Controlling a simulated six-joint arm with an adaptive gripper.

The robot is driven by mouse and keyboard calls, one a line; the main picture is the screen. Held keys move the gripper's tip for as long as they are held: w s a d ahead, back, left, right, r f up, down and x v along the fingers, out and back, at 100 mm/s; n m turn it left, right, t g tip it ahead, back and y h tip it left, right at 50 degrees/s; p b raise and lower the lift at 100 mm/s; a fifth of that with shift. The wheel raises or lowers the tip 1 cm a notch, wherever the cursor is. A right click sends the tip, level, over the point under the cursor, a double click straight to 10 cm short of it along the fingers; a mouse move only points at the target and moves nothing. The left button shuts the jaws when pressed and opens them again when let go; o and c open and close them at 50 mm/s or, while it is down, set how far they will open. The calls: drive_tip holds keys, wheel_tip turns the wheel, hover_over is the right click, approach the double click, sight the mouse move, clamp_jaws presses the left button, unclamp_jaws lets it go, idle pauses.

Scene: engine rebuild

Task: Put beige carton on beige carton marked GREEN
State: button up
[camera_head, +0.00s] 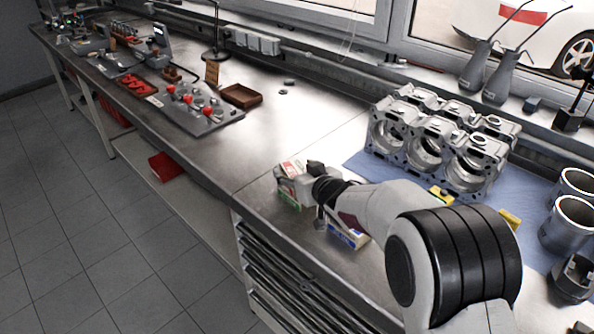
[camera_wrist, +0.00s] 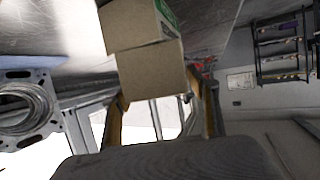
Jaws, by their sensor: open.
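A beige carton with a red label (camera_head: 291,168) sits on top of the beige carton marked GREEN (camera_head: 289,201) near the bench's front edge. In the wrist view the upper carton (camera_wrist: 151,70) shows a plain beige face, slightly turned against the green-labelled carton (camera_wrist: 136,24). My gripper (camera_head: 304,184) is at the upper carton, also in the wrist view (camera_wrist: 155,88). Its fingers are open, one on each side of the upper carton. I cannot tell whether either finger touches it. My gripper hides part of the stack in the head view.
Another carton with blue and yellow markings (camera_head: 347,233) stands on the bench close to my arm. A metal engine block (camera_head: 437,145) stands on a blue mat (camera_head: 352,164) behind. A brown tray (camera_head: 241,96) lies farther left. The bench between tray and stack is clear.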

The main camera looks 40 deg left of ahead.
drive_tip(key=shift+r, duration=0.2)
drive_tip(key=v, duration=1.2)
drive_tip(key=shift+f, duration=0.1)
idle(0.9)
